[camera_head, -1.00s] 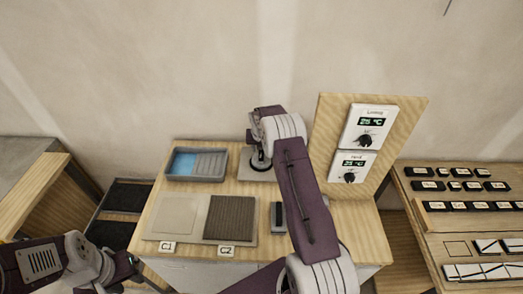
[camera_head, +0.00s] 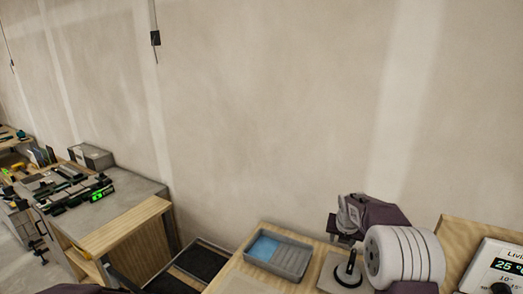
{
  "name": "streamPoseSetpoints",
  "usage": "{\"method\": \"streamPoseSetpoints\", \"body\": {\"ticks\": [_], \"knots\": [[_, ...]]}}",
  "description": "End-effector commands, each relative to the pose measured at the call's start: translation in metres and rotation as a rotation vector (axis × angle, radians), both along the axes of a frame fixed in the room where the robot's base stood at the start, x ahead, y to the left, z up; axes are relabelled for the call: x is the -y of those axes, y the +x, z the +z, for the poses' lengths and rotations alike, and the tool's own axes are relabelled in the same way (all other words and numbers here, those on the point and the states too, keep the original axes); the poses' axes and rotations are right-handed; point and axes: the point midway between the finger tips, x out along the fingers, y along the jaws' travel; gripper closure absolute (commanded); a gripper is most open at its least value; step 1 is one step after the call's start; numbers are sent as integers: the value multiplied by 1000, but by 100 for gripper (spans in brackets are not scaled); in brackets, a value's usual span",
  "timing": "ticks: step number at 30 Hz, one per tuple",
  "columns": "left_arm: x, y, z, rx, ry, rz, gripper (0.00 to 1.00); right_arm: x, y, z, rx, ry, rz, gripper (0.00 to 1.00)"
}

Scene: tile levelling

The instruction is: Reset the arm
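My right arm comes in at the lower right. Its wrist and gripper (camera_head: 344,226) are over the wooden table, above a grey square plate (camera_head: 331,274) with a black upright handle (camera_head: 349,268) on it. The fingers are small and partly hidden by the wrist, so I cannot tell whether they are open or shut, or whether they touch the handle. My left gripper does not show; only a dark bit at the bottom edge may be part of my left arm.
A grey tray (camera_head: 290,262) with a blue inside part lies left of the plate. A thermostat board (camera_head: 456,238) stands at the right edge. Dark bins (camera_head: 201,262) sit left of the table. Further left is a bench (camera_head: 150,192) with tools and a grey box (camera_head: 91,156).

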Motion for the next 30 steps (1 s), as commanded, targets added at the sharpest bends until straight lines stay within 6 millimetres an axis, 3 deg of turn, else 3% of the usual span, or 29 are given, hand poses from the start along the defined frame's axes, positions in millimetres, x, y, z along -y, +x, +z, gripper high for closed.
{"method": "streamPoseSetpoints", "body": {"ticks": [1,3,8,12,18,21,24,30], "knots": [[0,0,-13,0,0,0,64,-22,-16,-1,-4,13,22,55],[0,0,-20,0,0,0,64,-48,-45,-2,-7,77,-40,55],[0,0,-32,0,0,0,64,-94,-122,-21,-20,309,-440,55],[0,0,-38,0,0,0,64,-116,-193,-49,-44,503,-941,55],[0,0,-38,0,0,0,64,-126,-283,-87,-39,666,-1799,55],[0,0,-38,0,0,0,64,-128,-306,-100,3,694,-2173,55],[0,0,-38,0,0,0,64,-128,-306,-101,68,744,-2422,55],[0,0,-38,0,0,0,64,-128,-304,-100,122,779,-2606,55]]}}
